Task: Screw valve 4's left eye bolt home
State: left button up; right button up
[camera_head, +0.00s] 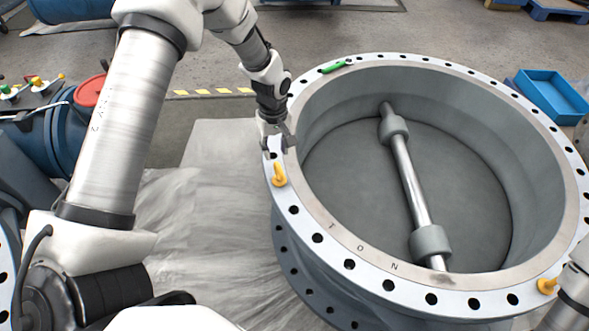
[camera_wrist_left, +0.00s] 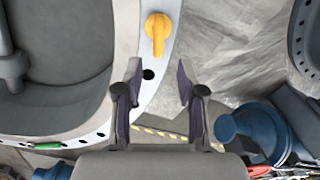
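The big grey butterfly valve (camera_head: 365,262) has a pale flange ring with dark bolt holes. A yellow eye bolt (camera_head: 279,175) sits on the left of its flange; how deep it sits cannot be told. The same eye bolt (camera_wrist_left: 157,35) shows at the top of the left wrist view. My left gripper (camera_head: 278,146) is just beyond it over the flange. In the wrist view the fingers (camera_wrist_left: 157,85) are spread apart with nothing between them, short of the bolt. A second yellow eye bolt (camera_head: 547,286) is at the lower right, beside part of my right arm, whose gripper does not show.
A green object (camera_head: 335,67) lies on the far flange. A blue bin (camera_head: 552,96) stands at the far right. Blue equipment with a red round part (camera_head: 90,91) is at the left. A disc with a shaft (camera_head: 412,185) crosses the valve's opening.

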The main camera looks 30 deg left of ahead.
aim_at(277, 164)
pick_arm(q)
jog(key=shift+w, duration=0.1)
notch_tip(277, 164, down, 7)
jog(key=shift+f+b, duration=0.2)
jog(key=shift+b, duration=0.2)
grip_shut()
